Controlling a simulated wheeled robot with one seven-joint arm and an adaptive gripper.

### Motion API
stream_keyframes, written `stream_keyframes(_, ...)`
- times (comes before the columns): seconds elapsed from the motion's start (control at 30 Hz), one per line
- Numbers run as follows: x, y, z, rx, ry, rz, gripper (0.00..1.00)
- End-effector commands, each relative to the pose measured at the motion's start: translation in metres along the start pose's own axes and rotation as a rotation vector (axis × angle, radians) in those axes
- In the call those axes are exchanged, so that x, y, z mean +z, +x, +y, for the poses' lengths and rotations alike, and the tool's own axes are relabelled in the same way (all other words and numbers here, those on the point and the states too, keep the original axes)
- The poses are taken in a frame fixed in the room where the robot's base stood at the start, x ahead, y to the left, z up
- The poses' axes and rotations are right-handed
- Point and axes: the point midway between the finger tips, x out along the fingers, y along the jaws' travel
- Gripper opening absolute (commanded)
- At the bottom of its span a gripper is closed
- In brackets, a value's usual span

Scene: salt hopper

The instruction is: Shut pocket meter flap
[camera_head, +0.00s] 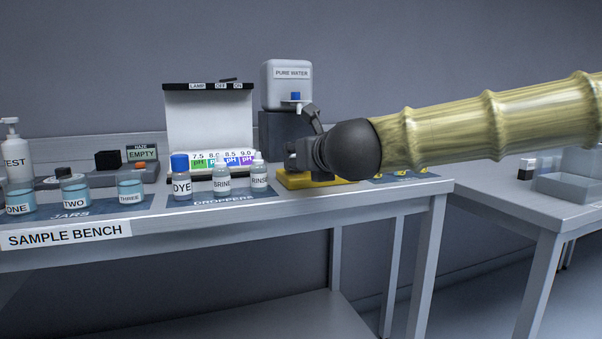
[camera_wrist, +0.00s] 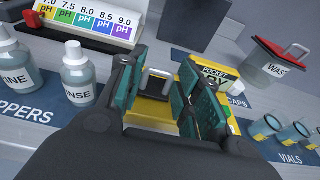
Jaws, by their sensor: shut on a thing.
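The yellow pocket meter (camera_wrist: 150,112) lies under my gripper in the wrist view, with a yellow panel marked "POCKET" (camera_wrist: 216,76) on its right. Its yellow base (camera_head: 300,181) shows below my gripper (camera_head: 300,152) in the head view. The handle seems to belong to the flap, but my fingers and palm hide much of the meter. I cannot tell the flap's exact angle.
The dropper bottles DYE (camera_head: 181,177), BRINE (camera_head: 221,181) and RINSE (camera_head: 259,176) stand left of my gripper. The pure water tank (camera_head: 287,86) is behind. In the wrist view, a red-lidded waste container (camera_wrist: 275,62) and several vials (camera_wrist: 290,133) are at right.

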Motion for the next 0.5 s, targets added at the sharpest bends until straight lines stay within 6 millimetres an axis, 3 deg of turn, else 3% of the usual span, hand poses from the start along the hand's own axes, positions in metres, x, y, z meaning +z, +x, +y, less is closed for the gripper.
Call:
stream_keyframes(0.03,-0.0073,0.0014,-0.0018,-0.003,0.002,-0.015,0.1)
stream_keyframes(0.5,-0.0089,-0.0011,-0.0017,-0.003,0.002,-0.109,0.1)
